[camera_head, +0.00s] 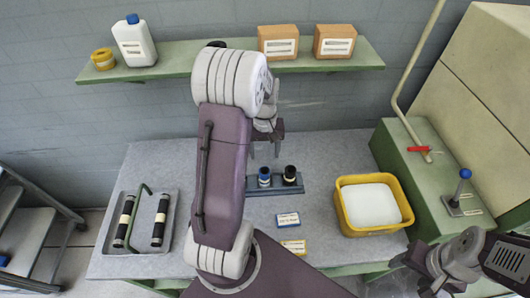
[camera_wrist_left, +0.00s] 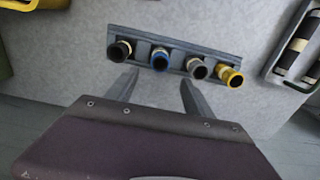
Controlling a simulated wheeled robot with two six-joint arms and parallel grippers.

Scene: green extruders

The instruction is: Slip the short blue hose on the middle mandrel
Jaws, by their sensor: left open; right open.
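A short blue hose (camera_head: 264,176) stands upright in a dark rack (camera_head: 262,191) on the grey table. In the left wrist view the blue hose (camera_wrist_left: 159,59) stands between a black hose (camera_wrist_left: 121,50) and a dark grey-topped one (camera_wrist_left: 197,68), with a yellow one (camera_wrist_left: 231,77) at the end. My left gripper (camera_head: 265,150) is open and empty above the rack's back side; its fingers (camera_wrist_left: 157,88) show apart in the wrist view, short of the hoses. My right gripper (camera_head: 402,264) is open at the bottom right. I cannot make out the middle mandrel for certain.
A tray (camera_head: 176,207) at the left holds two black rods with pale bands and a green bent handle. A yellow bin (camera_head: 341,207) with white contents stands right of the rack. Two small labelled cards (camera_head: 288,219) lie in front. A green machine (camera_head: 405,190) borders the right.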

